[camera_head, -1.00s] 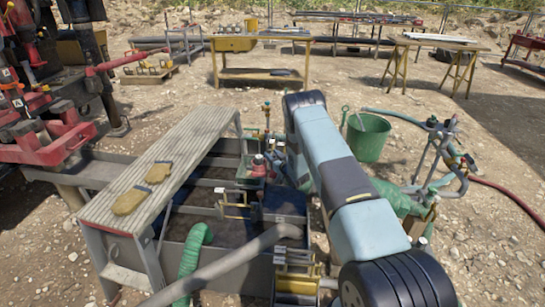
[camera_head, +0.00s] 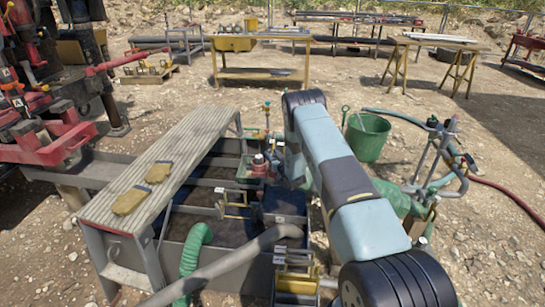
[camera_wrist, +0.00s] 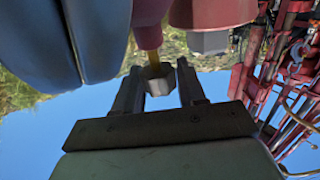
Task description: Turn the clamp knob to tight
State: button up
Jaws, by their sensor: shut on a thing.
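In the wrist view a grey faceted knob (camera_wrist: 158,80) sits on the end of a yellow stem (camera_wrist: 148,36). I take it to be the clamp knob. My gripper (camera_wrist: 160,88) has one dark finger on each side of the knob and is shut on it. The knob partly covers the space between the fingers, and no mark of tight or loose is readable. In the head view my gripper and the knob are hidden behind my own arm, or too small to make out.
A mud tank (camera_head: 180,245) with a ribbed walkway (camera_head: 165,165) and gloves (camera_head: 130,200) lies left of my arm. A green bucket (camera_head: 368,138) stands at right. Red machinery (camera_wrist: 285,75) shows in the wrist view.

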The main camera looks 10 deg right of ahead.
jog(key=m+h, duration=0.3)
jog(key=h, duration=0.2)
jog(key=shift+m+t+h, duration=0.3)
jog(key=shift+m, duration=0.1)
jog(key=shift+m+g+h, duration=0.4)
jog(key=shift+m+h, duration=1)
jog(key=shift+h, duration=1.2)
jog(key=o, duration=0.7)
jog(key=shift+c, duration=0.2)
jog(key=v, duration=1.3)
jog(key=shift+s, duration=0.35)
jog(key=shift+a, duration=0.1)
